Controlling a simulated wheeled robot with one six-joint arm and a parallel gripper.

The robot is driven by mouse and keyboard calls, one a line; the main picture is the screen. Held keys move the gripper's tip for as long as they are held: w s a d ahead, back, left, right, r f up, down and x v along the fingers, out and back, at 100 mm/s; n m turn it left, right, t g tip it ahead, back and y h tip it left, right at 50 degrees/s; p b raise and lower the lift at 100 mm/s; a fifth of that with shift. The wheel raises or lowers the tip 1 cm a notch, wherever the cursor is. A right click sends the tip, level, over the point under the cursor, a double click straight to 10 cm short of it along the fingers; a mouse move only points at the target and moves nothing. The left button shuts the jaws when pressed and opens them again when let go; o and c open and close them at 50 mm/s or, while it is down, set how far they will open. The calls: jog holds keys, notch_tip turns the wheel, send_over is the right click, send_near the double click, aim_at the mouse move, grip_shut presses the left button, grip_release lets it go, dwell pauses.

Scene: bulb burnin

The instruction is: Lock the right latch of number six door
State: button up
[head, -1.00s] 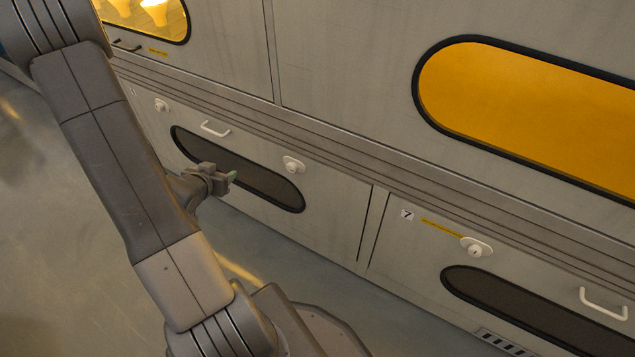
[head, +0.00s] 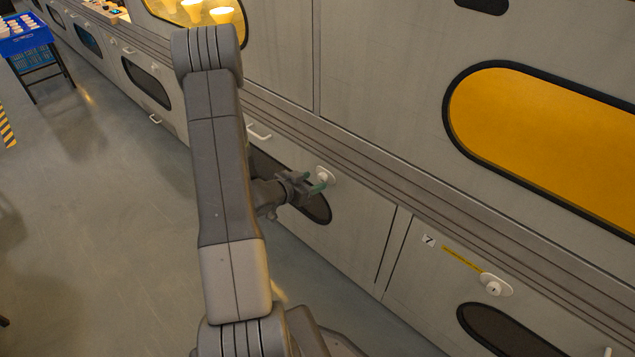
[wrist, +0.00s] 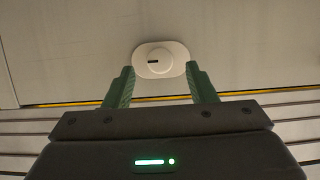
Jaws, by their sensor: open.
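The right latch (head: 325,176) is a round white knob on a pale oval plate, near the upper right of the lower door (head: 352,222) left of the door marked 7. In the wrist view the latch (wrist: 161,60) lies straight ahead, and a short dark mark on its knob lies horizontal. My gripper (head: 320,186) is open and empty, close in front of the latch. In the wrist view its green fingertips (wrist: 158,68) stand either side of the latch plate's lower part; I cannot tell whether they touch it. No number six shows, and my arm hides the door's left part.
Door 7's label (head: 428,240) and its latch (head: 492,284) are at the right. A ridged rail (head: 400,178) runs above the lower doors. A blue crate (head: 30,45) stands far left; the floor (head: 120,220) between is clear.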

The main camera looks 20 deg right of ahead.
aim_at(320, 179)
jog(key=shift+x, duration=1.55)
jog(key=shift+c, duration=0.2)
grip_shut()
